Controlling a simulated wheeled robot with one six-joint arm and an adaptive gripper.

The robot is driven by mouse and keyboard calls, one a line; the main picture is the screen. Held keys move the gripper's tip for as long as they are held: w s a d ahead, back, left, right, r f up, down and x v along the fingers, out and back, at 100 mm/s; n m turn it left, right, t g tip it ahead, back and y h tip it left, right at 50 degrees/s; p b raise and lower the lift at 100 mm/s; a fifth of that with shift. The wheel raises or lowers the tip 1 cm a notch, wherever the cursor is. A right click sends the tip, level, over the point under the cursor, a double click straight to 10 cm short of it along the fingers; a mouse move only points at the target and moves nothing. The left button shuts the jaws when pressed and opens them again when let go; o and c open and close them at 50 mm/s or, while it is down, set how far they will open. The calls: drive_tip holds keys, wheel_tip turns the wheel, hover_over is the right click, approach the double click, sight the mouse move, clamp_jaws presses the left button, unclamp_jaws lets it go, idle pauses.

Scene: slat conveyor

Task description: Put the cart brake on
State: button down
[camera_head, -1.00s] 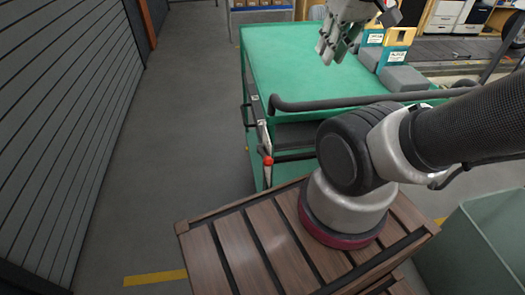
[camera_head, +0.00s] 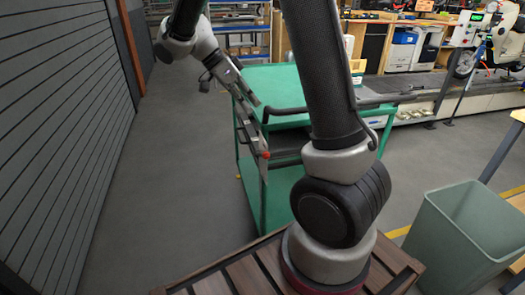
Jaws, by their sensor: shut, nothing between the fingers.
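The green cart (camera_head: 285,80) stands in front of me, its top partly hidden behind my arm. A long metal brake lever with a red knob (camera_head: 265,155) is at the cart's near left corner, the knob at its lower end. My gripper (camera_head: 248,98) is over the cart's left edge, pointing down and to the right, above the knob and near the upper part of the lever. It appears shut and empty. I cannot tell whether it touches the lever.
A dark push handle (camera_head: 385,101) runs along the cart's near side. A pale green bin (camera_head: 455,235) stands at the right. A slatted wall (camera_head: 60,120) is at the left, with clear grey floor (camera_head: 185,170) between it and the cart. A conveyor is behind right.

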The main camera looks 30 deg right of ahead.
drive_tip(key=shift+a+f, duration=0.25)
drive_tip(key=shift+a, duration=0.05)
drive_tip(key=x, duration=0.4)
drive_tip(key=a+x, duration=0.1)
drive_tip(key=x, duration=0.3)
drive_tip(key=f+x, duration=0.1)
drive_tip(key=x, duration=0.3)
drive_tip(key=shift+w+a, duration=0.1)
drive_tip(key=shift+a, duration=0.15)
drive_tip(key=shift+a+f, duration=0.1)
drive_tip(key=shift+f, duration=0.45)
drive_tip(key=shift+f, duration=0.1)
